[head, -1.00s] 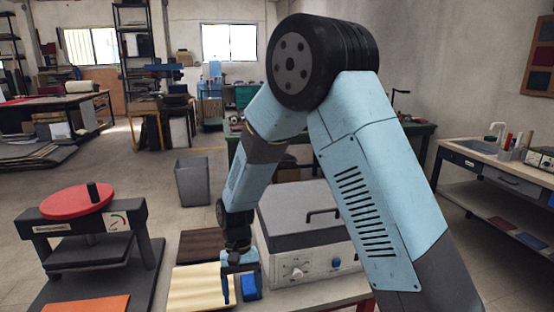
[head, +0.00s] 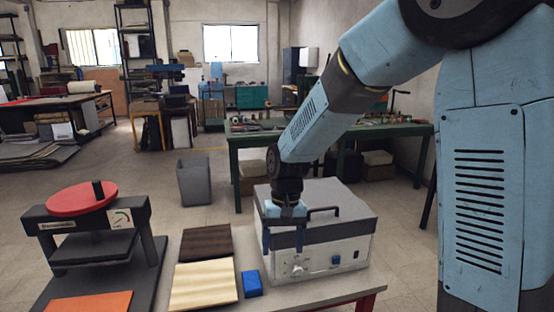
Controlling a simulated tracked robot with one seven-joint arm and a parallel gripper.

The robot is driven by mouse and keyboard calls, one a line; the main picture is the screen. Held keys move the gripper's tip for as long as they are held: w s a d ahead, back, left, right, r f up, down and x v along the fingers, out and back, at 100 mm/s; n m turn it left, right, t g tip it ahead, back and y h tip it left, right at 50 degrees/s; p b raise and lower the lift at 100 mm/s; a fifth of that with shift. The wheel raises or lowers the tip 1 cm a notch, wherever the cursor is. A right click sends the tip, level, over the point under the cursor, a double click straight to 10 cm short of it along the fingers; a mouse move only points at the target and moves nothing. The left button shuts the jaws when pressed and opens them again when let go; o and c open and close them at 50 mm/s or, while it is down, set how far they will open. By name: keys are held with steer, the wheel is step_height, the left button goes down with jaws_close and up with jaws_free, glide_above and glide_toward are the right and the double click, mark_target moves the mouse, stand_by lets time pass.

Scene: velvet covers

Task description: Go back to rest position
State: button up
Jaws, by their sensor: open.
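My gripper (head: 283,240) points down in front of the left part of a grey box-shaped machine (head: 340,225). Its two blue fingers are apart with nothing between them. It is above the table and to the right of a small blue block (head: 252,283). My arm comes in from the upper right and covers part of the machine's lid.
A grey bin (head: 194,182) and green bench (head: 330,134) stand behind.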

steer(key=s+d+r+t, duration=0.4)
steer(key=d+r, duration=0.8)
steer(key=d, duration=0.1)
steer(key=s+d+r+m+t, duration=0.2)
steer(key=s+d+r, duration=0.3)
steer(key=s+d, duration=0.4)
steer(key=shift+s+r+t+h, duration=0.2)
steer(key=shift+s+t+h, duration=0.1)
steer(key=shift+s+t, duration=0.55)
steer(key=shift+d, duration=0.1)
